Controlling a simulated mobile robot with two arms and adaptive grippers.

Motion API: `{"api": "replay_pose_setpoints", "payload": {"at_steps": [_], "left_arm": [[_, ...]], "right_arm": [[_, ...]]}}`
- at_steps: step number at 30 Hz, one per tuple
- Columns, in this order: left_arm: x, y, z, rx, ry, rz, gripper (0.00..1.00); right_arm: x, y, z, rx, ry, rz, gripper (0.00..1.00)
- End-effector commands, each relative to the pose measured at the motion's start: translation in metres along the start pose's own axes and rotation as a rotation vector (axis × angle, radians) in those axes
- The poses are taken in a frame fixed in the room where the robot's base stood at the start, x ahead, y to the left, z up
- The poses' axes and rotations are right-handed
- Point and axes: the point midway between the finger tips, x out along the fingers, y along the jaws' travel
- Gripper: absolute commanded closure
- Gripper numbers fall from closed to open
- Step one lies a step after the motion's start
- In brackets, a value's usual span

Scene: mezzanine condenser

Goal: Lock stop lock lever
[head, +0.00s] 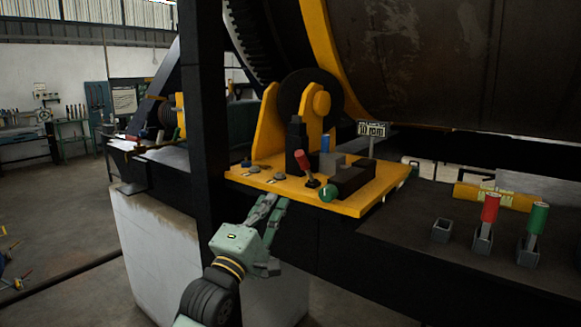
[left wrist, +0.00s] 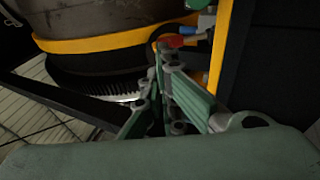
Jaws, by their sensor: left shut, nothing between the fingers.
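A red-handled lever (head: 303,162) stands tilted on the yellow plate (head: 347,207) in the head view; I cannot tell for sure that it is the stop lock lever. A green ball knob (head: 327,193) sits just right of its foot. My left gripper (head: 276,205) is shut and empty, at the plate's front edge, below and left of the red lever. In the left wrist view, the red handle (left wrist: 181,41) shows just beyond my fingertips (left wrist: 164,52). I see no clear contact. My right gripper is out of view.
A blue handle (head: 325,143) and a dark block (head: 352,180) stand beside the red lever. A black post (head: 205,120) rises left of the plate. Red (head: 490,208) and green (head: 537,218) handles stand on the dark surface at right. A large drum (head: 420,55) fills the back.

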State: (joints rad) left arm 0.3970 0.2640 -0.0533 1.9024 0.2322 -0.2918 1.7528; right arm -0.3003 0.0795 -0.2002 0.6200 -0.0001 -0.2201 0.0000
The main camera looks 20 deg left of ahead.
Motion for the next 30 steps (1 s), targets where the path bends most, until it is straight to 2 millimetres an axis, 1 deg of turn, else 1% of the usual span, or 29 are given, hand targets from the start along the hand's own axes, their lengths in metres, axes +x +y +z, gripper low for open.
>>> {"api": "replay_pose_setpoints", "payload": {"at_steps": [5,8,11,15,21,25,30], "left_arm": [[0.004,0.0,0.0,0.001,0.001,-0.001,1.0],[0.016,0.002,-0.001,0.001,0.001,-0.001,1.0],[0.034,0.003,0.0,0.003,0.001,-0.001,1.0],[0.065,0.004,0.0,0.003,0.001,-0.001,1.0],[0.104,0.003,0.0,0.003,0.001,-0.002,1.0],[0.123,0.002,0.0,0.002,0.001,-0.002,1.0],[0.136,0.001,0.0,0.002,0.001,-0.001,1.0]], "right_arm": [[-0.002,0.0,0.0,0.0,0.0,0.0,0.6],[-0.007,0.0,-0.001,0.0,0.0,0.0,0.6],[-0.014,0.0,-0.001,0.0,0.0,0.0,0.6],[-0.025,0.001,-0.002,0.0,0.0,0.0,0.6],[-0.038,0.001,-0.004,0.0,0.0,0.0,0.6],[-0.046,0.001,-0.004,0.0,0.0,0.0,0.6],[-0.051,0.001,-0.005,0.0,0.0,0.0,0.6]]}}
